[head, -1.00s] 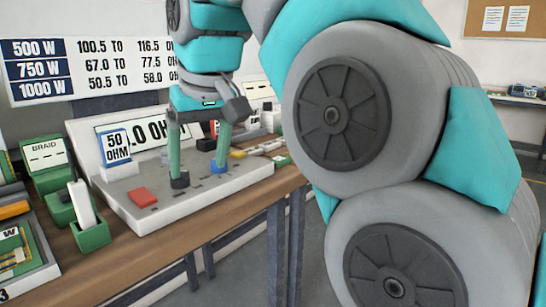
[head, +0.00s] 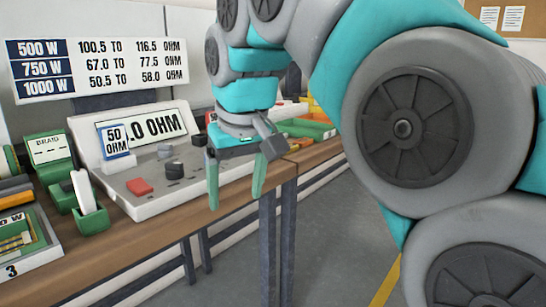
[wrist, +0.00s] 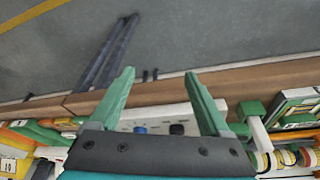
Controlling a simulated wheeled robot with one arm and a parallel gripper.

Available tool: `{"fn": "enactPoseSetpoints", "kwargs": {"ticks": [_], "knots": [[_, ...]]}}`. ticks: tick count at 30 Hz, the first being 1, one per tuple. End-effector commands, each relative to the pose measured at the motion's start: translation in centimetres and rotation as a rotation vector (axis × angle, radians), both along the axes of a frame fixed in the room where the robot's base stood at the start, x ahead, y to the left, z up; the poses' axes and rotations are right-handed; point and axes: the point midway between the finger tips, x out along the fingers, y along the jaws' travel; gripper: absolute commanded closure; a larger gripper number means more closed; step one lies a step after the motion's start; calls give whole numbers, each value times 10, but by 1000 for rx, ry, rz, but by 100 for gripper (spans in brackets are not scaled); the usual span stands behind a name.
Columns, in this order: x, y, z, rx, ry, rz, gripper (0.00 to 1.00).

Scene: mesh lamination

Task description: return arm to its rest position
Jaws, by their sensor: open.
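My gripper (head: 236,195) is open, with its two green fingers pointing down and nothing between them. In the head view it hangs in front of the bench's front edge, to the right of the white meter (head: 150,205). In the wrist view, my gripper (wrist: 165,85) also shows empty, with its fingers spread toward the bench edge and the floor. My teal and grey arm fills the right of the head view.
The wooden bench (head: 130,255) runs along the left and back. A green holder (head: 92,218), a 50 OHM card (head: 115,140) and a BRAID box (head: 48,150) stand at left. The grey floor (head: 335,235) in front is clear.

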Motion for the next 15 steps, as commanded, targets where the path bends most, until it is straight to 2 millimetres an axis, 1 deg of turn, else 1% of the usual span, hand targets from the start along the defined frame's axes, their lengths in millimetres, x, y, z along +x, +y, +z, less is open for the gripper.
{"fn": "enactPoseSetpoints", "kwargs": {"ticks": [1,4,8,9,11,15], "knots": [[-3,-11,-8,-8,11,-17,19],[-11,-34,-30,-29,45,-52,19],[-27,-68,-67,-56,97,-111,19],[-34,-78,-79,-64,115,-128,19],[-43,-93,-96,-73,138,-158,19],[-74,-127,-139,-93,202,-226,19]]}}
